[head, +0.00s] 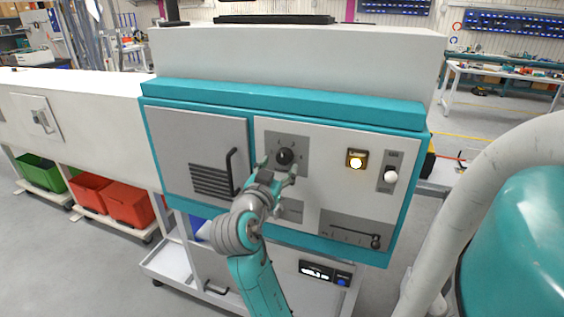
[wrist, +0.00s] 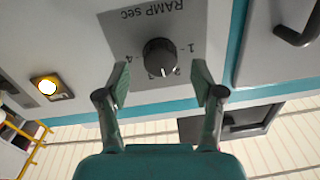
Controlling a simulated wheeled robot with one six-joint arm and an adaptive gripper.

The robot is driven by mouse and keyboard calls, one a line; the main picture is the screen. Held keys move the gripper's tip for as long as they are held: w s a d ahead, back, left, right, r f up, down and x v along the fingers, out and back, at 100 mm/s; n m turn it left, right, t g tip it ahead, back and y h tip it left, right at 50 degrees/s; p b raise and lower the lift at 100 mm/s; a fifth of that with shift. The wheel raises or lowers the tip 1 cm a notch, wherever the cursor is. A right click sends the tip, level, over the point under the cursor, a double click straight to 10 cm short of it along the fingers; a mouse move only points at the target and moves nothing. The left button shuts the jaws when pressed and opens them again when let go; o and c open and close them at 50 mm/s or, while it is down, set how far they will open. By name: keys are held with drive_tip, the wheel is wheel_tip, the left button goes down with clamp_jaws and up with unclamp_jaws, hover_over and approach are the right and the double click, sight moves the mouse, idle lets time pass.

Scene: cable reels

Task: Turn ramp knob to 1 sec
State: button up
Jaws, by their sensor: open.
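The ramp knob (head: 285,156) is a round black knob on a grey plate (head: 300,143) on the machine's front panel. In the wrist view the knob (wrist: 160,57) appears upside down, under the inverted words "RAMP sec". Its white pointer line points to the bottom of the picture, between the small marks on either side. The 1 is to the right of the knob and the 4 to the left. My gripper (head: 277,170) is open in front of the plate. In the wrist view its fingers (wrist: 160,72) stand apart either side of the knob, with visible gaps; contact is not seen.
A black door handle (head: 232,170) stands out left of the knob. A lit yellow button (head: 356,159), a white-knobbed switch (head: 391,176) and a slider (head: 375,241) are to the right. Red bins (head: 128,203) sit low at left.

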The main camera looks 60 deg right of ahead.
sight(283, 161)
drive_tip(key=shift+w+d, duration=0.2)
drive_tip(key=shift+d, duration=1.5)
drive_tip(key=c, duration=1.1)
